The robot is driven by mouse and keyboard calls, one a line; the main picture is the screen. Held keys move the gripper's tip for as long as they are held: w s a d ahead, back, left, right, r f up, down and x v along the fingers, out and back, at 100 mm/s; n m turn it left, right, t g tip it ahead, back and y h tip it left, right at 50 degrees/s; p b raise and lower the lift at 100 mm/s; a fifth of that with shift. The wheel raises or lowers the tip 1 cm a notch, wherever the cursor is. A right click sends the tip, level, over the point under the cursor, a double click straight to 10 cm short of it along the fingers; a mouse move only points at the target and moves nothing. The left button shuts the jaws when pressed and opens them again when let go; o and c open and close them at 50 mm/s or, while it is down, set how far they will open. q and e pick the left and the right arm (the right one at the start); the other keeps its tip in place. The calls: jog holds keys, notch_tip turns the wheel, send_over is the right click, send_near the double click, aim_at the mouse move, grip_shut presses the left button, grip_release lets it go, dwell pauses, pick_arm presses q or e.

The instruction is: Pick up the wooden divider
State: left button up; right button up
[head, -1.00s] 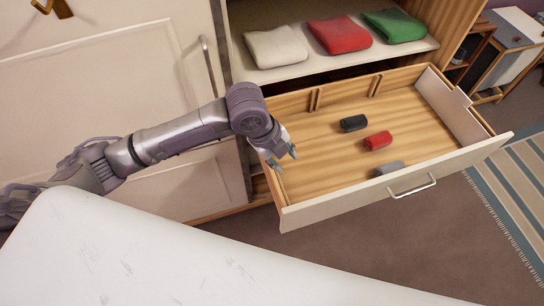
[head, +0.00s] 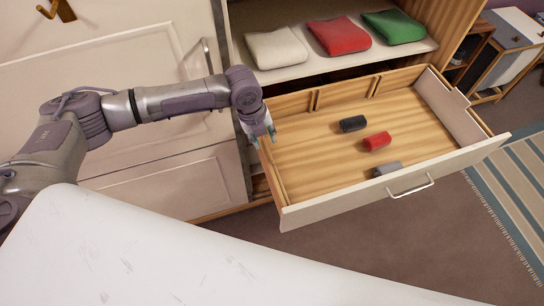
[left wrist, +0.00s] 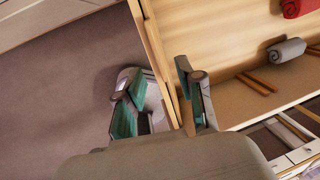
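The open drawer (head: 440,165) has a wooden floor and a pale front. A thin wooden board, apparently the wooden divider (head: 274,178), stands along its left side. I cannot clearly separate it from the drawer's side wall. In the left wrist view the wooden divider (left wrist: 157,45) runs down toward my fingers. My left gripper (head: 263,139) is over the drawer's left edge, pointing down. Its fingers (left wrist: 158,108) are spread, one on each side of the wooden edge. Whether they touch it cannot be told. My right gripper is not in view.
A black roll (head: 353,124), a red roll (head: 377,141) and a grey roll (head: 387,169) lie in the drawer. Wooden slot strips (head: 316,99) are on its back wall. Folded white, red and green cloths (head: 338,36) lie on the shelf above. A white surface (head: 150,255) fills the foreground.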

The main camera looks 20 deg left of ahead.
aim_at(267, 148)
pick_arm(q)
jog(key=p+x, duration=0.1)
jog(key=x, duration=0.3)
jog(key=shift+w+a+f+p, duration=0.15)
jog(key=shift+a+p, duration=0.05)
jog(key=shift+p, duration=0.15)
jog(key=shift+w+f, duration=0.1)
jog(key=shift+f, duration=0.45)
grip_shut()
jog(key=shift+r, duration=0.1)
